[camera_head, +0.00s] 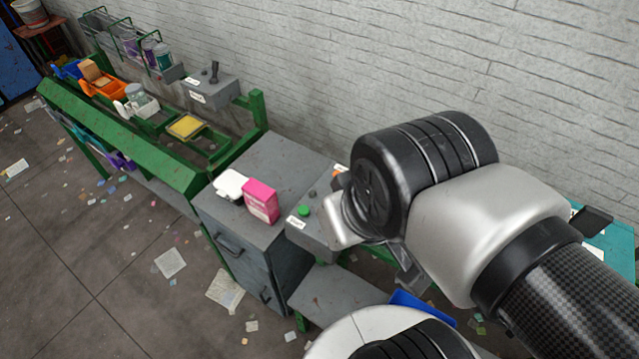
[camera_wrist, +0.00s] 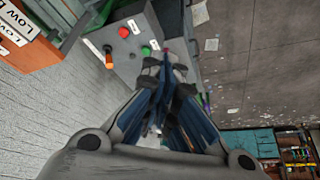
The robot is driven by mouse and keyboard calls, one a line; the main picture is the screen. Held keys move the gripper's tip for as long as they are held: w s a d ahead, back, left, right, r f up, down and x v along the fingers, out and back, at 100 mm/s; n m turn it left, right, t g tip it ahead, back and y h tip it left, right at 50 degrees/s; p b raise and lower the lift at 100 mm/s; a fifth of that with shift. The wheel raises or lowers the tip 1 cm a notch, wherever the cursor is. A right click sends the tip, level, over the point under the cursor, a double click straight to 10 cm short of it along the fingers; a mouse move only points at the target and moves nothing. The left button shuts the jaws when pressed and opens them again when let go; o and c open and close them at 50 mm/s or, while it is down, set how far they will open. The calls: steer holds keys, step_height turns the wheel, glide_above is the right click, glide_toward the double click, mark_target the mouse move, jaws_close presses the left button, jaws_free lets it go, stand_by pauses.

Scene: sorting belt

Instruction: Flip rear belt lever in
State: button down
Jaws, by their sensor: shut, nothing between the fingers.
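A grey lever box (camera_head: 210,92) with white labels stands behind the green belt frame against the wall in the head view. A short dark lever (camera_head: 214,72) sticks up from its top. I cannot tell which way the lever is thrown. My gripper (camera_wrist: 166,66) is shut and empty in the wrist view, its fingers pointing toward a grey button box (camera_wrist: 124,48) with red and green buttons. In the head view my arm hides most of the gripper, which is far to the right of the lever and apart from it.
The green belt frame (camera_head: 130,150) carries orange and white bins and a yellow tray (camera_head: 186,127). A pink box (camera_head: 261,201) and a white item (camera_head: 231,184) stand on a grey cabinet (camera_head: 280,168). Papers litter the floor; the brick wall is close behind.

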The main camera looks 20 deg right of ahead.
steer(key=w+d+f+n+g+h+p, duration=0.1)
steer(key=w+f+n+g+h+p, duration=0.25)
steer(key=w+n, duration=0.2)
steer(key=w+d+f+n+g+h+p, duration=0.25)
steer(key=w+f+n+h, duration=0.2)
steer(key=w, duration=0.25)
steer(key=w+a+f+n+t+h+p, duration=0.2)
steer(key=w+a+f+n+t, duration=0.1)
steer(key=f+n, duration=0.3)
steer(key=w+a+f+n+t+h+p, duration=0.2)
steer(key=f+n, duration=0.4)
steer(key=f, duration=0.3)
steer(key=shift+w+a+f+t+h+p, duration=0.35)
steer(key=shift+w+a+t+p, duration=0.3)
steer(key=shift+w+t, duration=0.4)
steer(key=shift+s, duration=0.15)
steer(key=x, duration=1)
steer(key=d, duration=0.1)
steer(key=w+d+r, duration=0.1)
steer(key=shift+w+d+r, duration=0.1)
steer(key=shift+d+r, duration=0.15)
steer(key=shift+d, duration=0.15)
steer(key=shift+w+d+r, duration=0.1)
steer(key=shift+w+d, duration=0.05)
steer(key=shift+d, duration=0.15)
